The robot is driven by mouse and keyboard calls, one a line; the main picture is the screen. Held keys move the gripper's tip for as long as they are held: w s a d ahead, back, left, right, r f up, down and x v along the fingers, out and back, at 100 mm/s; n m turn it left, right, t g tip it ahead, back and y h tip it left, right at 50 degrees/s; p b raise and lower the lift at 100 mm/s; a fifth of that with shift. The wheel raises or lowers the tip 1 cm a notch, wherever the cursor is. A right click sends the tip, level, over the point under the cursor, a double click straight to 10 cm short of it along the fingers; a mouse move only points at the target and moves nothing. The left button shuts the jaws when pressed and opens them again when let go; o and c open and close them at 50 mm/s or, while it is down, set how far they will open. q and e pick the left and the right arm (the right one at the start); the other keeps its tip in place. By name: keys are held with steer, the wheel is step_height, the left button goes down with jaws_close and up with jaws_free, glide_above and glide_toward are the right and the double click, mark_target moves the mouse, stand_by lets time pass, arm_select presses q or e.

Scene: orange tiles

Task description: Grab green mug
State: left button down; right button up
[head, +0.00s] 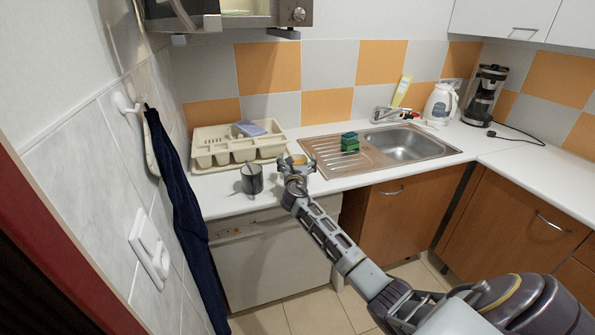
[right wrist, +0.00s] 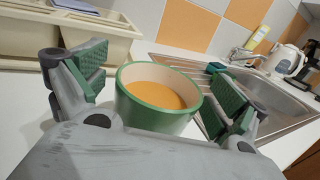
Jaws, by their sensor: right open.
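The green mug (right wrist: 152,118) stands upright on the white counter in the right wrist view, with a cream inside and an orange-brown content. My right gripper (head: 294,167) is open, with one green-padded finger on each side of the mug. Gaps show between the pads and the mug wall, mostly on the left. In the head view the mug is mostly hidden by the gripper. My left gripper is not in view.
A dark grey mug (head: 252,180) stands just left of my right gripper. A beige dish rack (head: 212,158) is behind. A metal sink (head: 408,145) with a green sponge (head: 349,142) on its drainboard lies to the right. A kettle (head: 440,103) and coffee maker (head: 484,96) stand farther right.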

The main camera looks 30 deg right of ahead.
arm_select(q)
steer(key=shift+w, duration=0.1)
arm_select(e)
steer(key=shift+c, duration=0.3)
steer(key=shift+r, duration=0.1)
steer(key=c, duration=1.5)
steer(key=shift+r, duration=0.1)
